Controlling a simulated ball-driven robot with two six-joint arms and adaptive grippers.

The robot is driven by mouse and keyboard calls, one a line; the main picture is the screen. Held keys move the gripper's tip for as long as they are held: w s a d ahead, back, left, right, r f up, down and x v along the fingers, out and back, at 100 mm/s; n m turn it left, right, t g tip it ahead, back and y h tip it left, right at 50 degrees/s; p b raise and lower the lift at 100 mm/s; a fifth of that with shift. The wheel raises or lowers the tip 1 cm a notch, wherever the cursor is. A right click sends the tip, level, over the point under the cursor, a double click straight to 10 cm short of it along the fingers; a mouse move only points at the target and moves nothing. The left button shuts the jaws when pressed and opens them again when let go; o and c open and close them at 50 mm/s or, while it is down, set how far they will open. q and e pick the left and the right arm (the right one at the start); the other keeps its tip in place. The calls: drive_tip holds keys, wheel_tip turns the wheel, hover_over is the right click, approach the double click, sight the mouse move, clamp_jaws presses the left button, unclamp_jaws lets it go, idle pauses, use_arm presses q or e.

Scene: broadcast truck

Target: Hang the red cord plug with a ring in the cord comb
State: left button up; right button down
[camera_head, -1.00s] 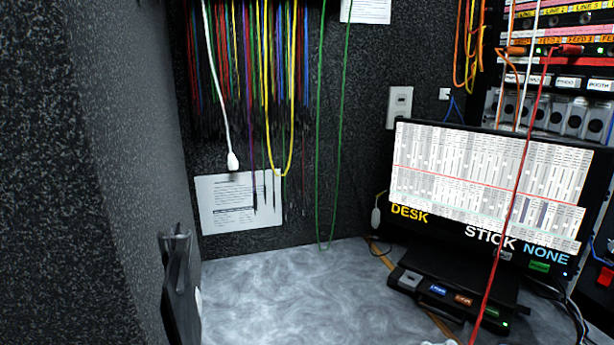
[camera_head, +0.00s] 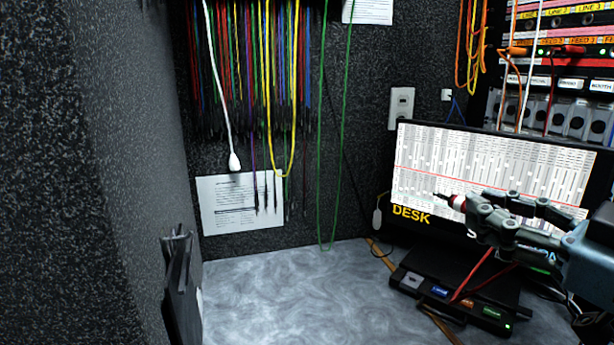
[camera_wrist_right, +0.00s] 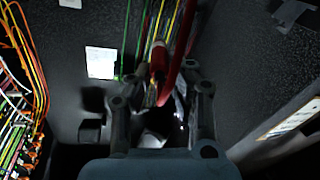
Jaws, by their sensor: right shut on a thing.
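My right gripper (camera_head: 466,205) is shut on the red cord plug (camera_head: 457,201), in front of the monitor at the right. The plug has a pale band and a dark tip that points left. Its red cord (camera_head: 478,275) hangs below the gripper. In the right wrist view the red plug (camera_wrist_right: 158,60) sits between the fingers of the right gripper (camera_wrist_right: 165,80). Many coloured cords (camera_head: 250,70) hang in a row on the back wall at upper left, apart from the gripper. The comb that holds them is cut off or hidden at the top.
The monitor (camera_head: 490,170) stands behind the right gripper, above a black box (camera_head: 455,300) with coloured labels. A patch rack (camera_head: 565,50) is at upper right. A green cord loop (camera_head: 335,130) hangs right of the row. The marbled desk (camera_head: 290,290) is clear at its middle.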

drive_tip(key=shift+p+v, duration=0.3)
drive_tip(key=shift+v, duration=1.2)
